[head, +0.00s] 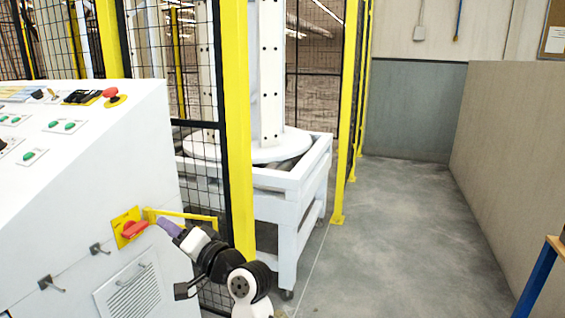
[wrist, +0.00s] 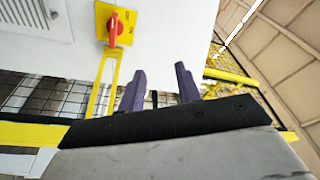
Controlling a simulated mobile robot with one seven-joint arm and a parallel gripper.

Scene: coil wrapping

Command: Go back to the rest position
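My gripper (head: 168,226) is in front of the white control cabinet, beside a red rotary switch (head: 134,229) on a yellow plate. In the wrist view my gripper (wrist: 160,86) shows two purple fingers standing apart with nothing between them. The red switch also shows in the wrist view (wrist: 114,29), up and to the left of the fingers and apart from them. A yellow slotted bar (wrist: 105,80) extends from the switch plate, left of the fingers. The arm is low and reaches up and left in the head view.
The white cabinet (head: 80,190) carries buttons and a red emergency stop (head: 110,93) on top. Hooks stick out of its front. A yellow fence post (head: 238,130) and black mesh stand right behind the arm. A white machine frame (head: 290,200) is behind. Grey floor (head: 400,230) is clear at right.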

